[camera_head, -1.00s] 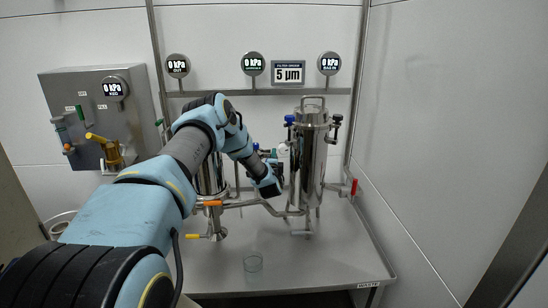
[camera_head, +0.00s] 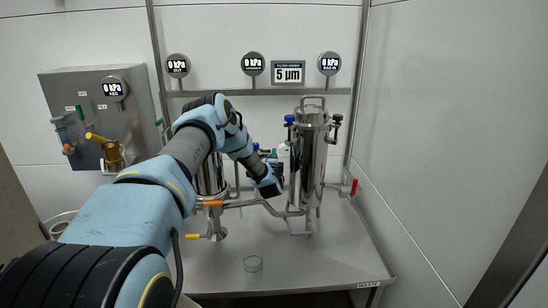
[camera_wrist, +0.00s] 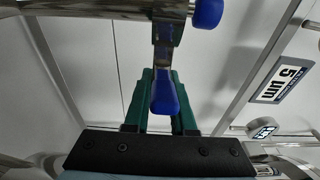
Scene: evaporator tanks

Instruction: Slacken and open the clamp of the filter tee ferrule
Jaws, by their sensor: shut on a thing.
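My gripper (camera_wrist: 165,102) has green fingers and is shut on a blue-tipped handle (camera_wrist: 166,92) in the wrist view. The handle lies lengthwise between the fingers and joins a metal piece (camera_wrist: 166,32) under a horizontal pipe. In the head view my wrist reaches the left side of the tall steel filter housing (camera_head: 312,155), and the fingertips are hidden. The filter tee ferrule and its clamp cannot be made out clearly; whether the held handle belongs to that clamp cannot be told.
A blue knob (camera_wrist: 208,12) is close beside the held handle. A second steel vessel (camera_head: 210,180) stands partly behind my arm. Pipes with an orange handle (camera_head: 212,203) run low across the steel bench (camera_head: 320,265).

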